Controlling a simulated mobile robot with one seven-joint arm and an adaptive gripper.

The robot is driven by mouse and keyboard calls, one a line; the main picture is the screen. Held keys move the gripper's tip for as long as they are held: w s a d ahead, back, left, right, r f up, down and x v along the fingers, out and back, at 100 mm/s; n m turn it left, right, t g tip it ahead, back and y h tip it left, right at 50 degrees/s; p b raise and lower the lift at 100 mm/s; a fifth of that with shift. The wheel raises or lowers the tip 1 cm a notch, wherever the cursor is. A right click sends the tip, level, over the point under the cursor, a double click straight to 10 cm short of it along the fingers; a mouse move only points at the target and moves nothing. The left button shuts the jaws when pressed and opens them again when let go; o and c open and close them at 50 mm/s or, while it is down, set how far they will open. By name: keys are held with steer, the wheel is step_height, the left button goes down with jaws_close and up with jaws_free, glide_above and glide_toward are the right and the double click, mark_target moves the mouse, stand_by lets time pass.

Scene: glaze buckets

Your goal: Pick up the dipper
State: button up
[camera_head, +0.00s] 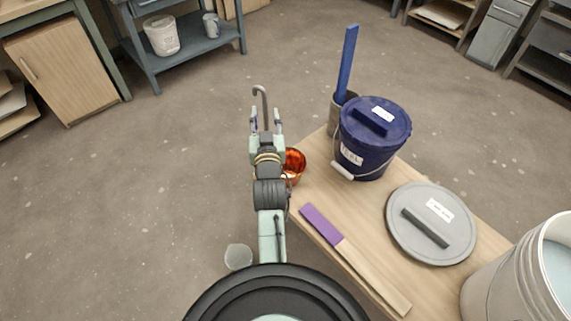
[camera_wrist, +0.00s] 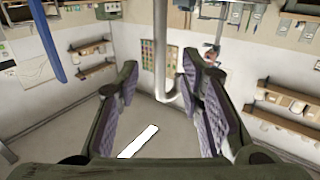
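A grey rod with a hooked end, which looks like the dipper's handle (camera_head: 259,91), stands up at my gripper (camera_head: 265,113) in the head view. In the wrist view the rod (camera_wrist: 160,45) comes down from the top edge and its curved hook lies between the two fingers. The fingers are apart, with visible gaps on both sides of the rod. A copper-coloured bowl (camera_head: 296,164) sits at the table's left edge, partly hidden behind my arm. My wrist hides whether the rod joins the bowl.
On the wooden table (camera_head: 330,205) stand a lidded blue bucket (camera_head: 368,150) and a container holding a blue stick (camera_head: 347,62). A purple-ended wooden stick (camera_head: 345,250), a grey lid (camera_head: 430,222) and a pale bucket (camera_head: 510,285) are nearer. The floor at left is clear.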

mark_target(265, 108)
steer(key=w+p, duration=0.1)
steer(key=w, duration=0.4)
steer(key=shift+f+p, duration=0.15)
steer(key=shift+p, duration=0.15)
steer(key=shift+c, duration=0.5)
jaws_close()
